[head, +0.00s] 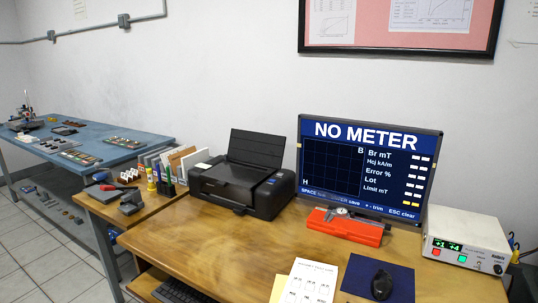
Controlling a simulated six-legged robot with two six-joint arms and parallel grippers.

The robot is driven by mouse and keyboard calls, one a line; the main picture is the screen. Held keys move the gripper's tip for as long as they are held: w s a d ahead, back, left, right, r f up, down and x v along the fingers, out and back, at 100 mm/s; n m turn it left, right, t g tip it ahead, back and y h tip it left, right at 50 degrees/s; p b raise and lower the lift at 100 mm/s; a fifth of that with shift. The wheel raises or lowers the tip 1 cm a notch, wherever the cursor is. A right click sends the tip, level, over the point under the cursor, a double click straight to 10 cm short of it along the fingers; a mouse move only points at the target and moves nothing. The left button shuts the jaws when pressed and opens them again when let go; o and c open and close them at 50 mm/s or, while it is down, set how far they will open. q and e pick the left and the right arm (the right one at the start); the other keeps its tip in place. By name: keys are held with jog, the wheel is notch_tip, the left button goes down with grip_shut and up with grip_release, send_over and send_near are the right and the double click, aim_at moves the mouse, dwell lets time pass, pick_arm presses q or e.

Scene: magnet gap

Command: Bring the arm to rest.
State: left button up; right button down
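Neither of my grippers nor any arm of mine can be made out in the head view. The wooden desk (215,246) fills the lower middle. On it stands a monitor (336,174) reading "NO METER". A white bench instrument (466,243) with green lit digits stands at the right of the monitor. A red case (345,228) lies in front of the monitor, with a silver caliper-like tool on top.
A black printer (240,184) stands left of the monitor. A blue bench (112,140) with trays stands at the far left. The desk's left front is clear.

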pick_arm(q)
notch_tip(320, 180, down, 8)
jog(key=b, duration=0.7)
pick_arm(e)
notch_tip(320, 180, down, 8)
pick_arm(q)
notch_tip(320, 180, up, 20)
jog(key=p, duration=2)
jog(key=shift+f, duration=0.15)
pick_arm(e)
notch_tip(320, 180, up, 20)
jog(key=shift+f, duration=0.15)
